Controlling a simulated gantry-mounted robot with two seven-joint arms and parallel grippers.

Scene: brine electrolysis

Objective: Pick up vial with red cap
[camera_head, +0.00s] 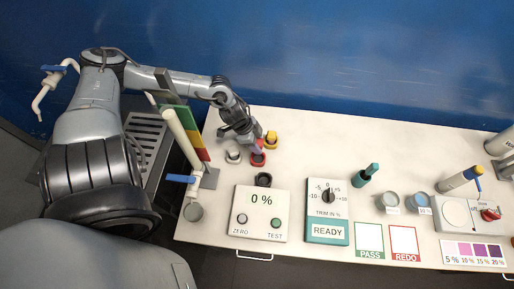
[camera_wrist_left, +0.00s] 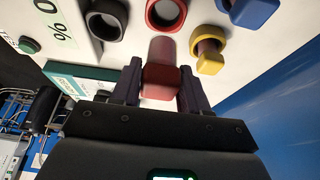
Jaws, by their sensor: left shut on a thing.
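The vial with the red cap (camera_wrist_left: 161,80) is between the two fingers of my left gripper (camera_wrist_left: 157,88) in the left wrist view, its cap toward me and its pinkish body beyond. The gripper is shut on it. A red ring holder (camera_wrist_left: 166,12) lies just beyond the vial, its opening showing, and the vial appears clear of it. In the head view my left gripper (camera_head: 246,136) is over the cluster of holders, with the red ring holder (camera_head: 257,159) just below it. The arm partly hides the vial there. My right gripper is not in view.
A yellow holder with a yellow-capped vial (camera_wrist_left: 211,60) and a blue-capped item (camera_wrist_left: 253,10) are close by. A black ring holder (camera_head: 263,180) and a grey-white one (camera_head: 233,156) stand near. The percent meter (camera_head: 262,213) is in front. The table's back middle is clear.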

